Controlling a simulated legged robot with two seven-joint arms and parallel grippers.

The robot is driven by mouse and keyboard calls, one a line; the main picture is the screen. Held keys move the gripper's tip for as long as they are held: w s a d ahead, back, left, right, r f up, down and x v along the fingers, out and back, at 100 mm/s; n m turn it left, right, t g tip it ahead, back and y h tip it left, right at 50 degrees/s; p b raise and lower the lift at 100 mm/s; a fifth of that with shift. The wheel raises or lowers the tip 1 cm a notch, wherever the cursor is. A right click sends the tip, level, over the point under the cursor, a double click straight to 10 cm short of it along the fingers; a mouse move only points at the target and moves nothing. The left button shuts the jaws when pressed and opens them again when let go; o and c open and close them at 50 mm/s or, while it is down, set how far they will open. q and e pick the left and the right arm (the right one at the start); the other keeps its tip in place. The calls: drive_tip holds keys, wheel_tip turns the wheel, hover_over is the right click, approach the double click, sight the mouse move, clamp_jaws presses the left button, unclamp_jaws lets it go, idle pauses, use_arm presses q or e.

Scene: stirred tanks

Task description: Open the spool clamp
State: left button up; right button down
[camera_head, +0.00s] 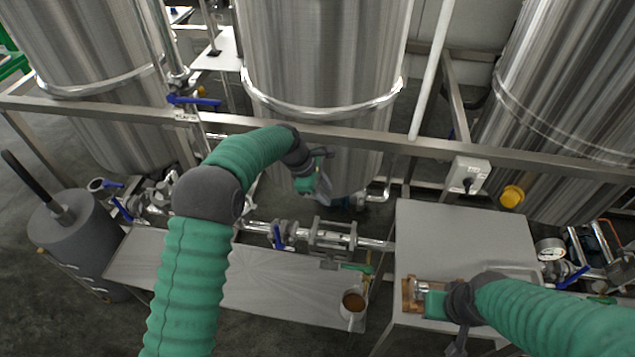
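A horizontal steel pipe run crosses in front of the middle tank, with a flanged spool section (332,237) in it. I cannot make out which part of it is the spool clamp, or whether it is open. My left gripper (318,190) is behind and above the spool section, beside the pipework under the middle tank, apart from the spool section; its fingers are small and partly blurred into the fittings. My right gripper (425,301) is low over a small brown wooden block (408,292) on the right-hand table; its fingers are largely hidden.
A steel rail (330,133) runs across in front of the tanks. A metal tray table (265,287) bears a mug (352,303) and a green-handled tool (357,267). The right-hand table (460,235) is mostly clear. A grey cylinder (80,235) stands at left.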

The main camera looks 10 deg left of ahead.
use_arm(q)
drive_tip(key=v, duration=0.6)
drive_tip(key=shift+r, duration=0.3)
drive_tip(key=shift+s+a, duration=0.1)
drive_tip(key=shift+a, duration=0.05)
